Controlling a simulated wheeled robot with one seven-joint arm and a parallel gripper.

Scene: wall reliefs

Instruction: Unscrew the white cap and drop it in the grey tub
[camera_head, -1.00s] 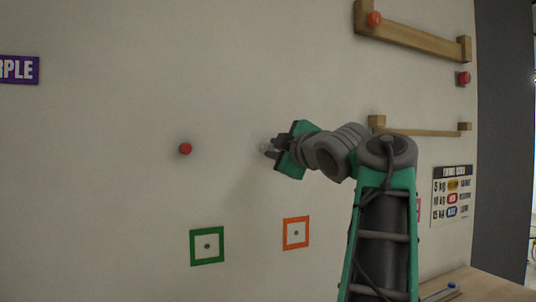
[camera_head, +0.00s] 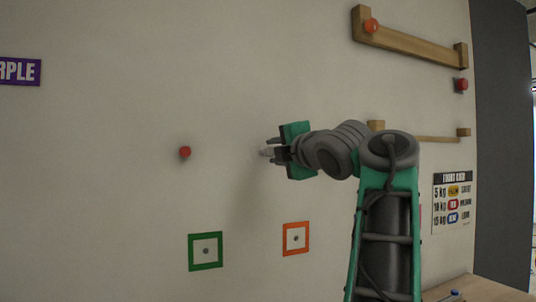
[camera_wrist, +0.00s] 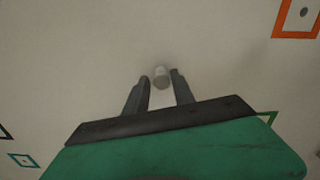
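The white cap (camera_wrist: 161,77) is a small pale cylinder on the off-white wall, seen between the fingertips in the wrist view. In the head view the cap (camera_head: 265,152) shows faintly at the tips of the fingers. My gripper (camera_wrist: 160,79) is open, with one finger on each side of the cap and a gap showing at least on the left. I cannot tell how far the fingertips reach along it. The gripper (camera_head: 274,150) points left at the wall in the head view. No grey tub is in view.
A red knob (camera_head: 185,152) sticks out left of my gripper. Green (camera_head: 205,266) and orange (camera_head: 296,252) square frames are on the wall below. Wooden rails (camera_head: 410,42) and a red button (camera_head: 461,85) are upper right. A wooden surface (camera_head: 480,290) lies lower right.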

